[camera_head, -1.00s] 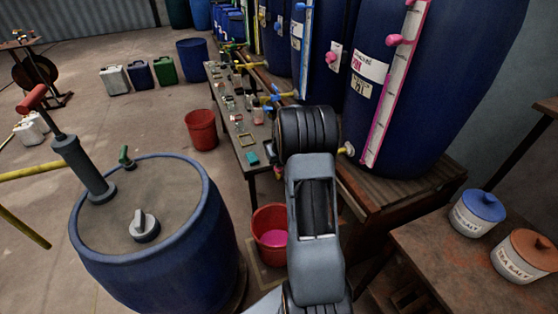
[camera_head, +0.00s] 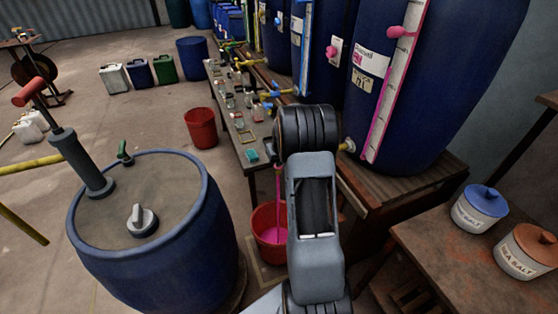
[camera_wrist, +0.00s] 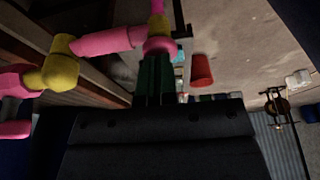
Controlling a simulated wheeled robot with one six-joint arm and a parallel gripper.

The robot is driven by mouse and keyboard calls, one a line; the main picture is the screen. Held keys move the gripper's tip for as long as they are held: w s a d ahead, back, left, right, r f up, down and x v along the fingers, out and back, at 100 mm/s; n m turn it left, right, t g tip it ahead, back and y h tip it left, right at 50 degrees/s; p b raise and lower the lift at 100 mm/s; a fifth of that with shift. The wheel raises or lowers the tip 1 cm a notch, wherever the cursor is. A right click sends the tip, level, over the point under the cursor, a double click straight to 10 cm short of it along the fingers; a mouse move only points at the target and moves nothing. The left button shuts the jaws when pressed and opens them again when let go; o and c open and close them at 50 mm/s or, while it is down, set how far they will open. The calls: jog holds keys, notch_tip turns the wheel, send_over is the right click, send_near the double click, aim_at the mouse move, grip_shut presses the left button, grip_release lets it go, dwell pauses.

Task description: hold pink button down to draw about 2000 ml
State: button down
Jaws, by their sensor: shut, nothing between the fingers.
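In the wrist view my shut gripper (camera_wrist: 157,62) has its green fingertips against a round pink button (camera_wrist: 160,45) at the end of a pink pipe (camera_wrist: 105,40) with a yellow joint. Nothing is between the fingers. In the head view the gripper and this button are hidden behind my arm. A thin pink stream (camera_head: 278,188) falls into a red bucket (camera_head: 262,226), which holds pink liquid. My arm covers the bucket's right part. The blue vat (camera_head: 440,90) behind has a pink-edged level gauge (camera_head: 386,100) with a pink marker (camera_head: 401,32).
A large blue drum (camera_head: 150,250) with a red-handled pump (camera_head: 75,150) stands at left. A narrow bench (camera_head: 225,105) with small items runs behind the bucket. Two salt jars, one blue-lidded (camera_head: 478,208), one brown-lidded (camera_head: 527,250), stand on a table at right.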

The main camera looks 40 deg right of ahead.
notch_tip(320, 180, up, 4)
jog(key=p, duration=0.2)
jog(key=shift+r+p, duration=0.1)
jog(key=shift+p, duration=0.3)
jog(key=v, duration=0.9)
jog(key=shift+s+r, duration=0.15)
jog(key=shift+r, duration=0.2)
jog(key=shift+a, duration=0.1)
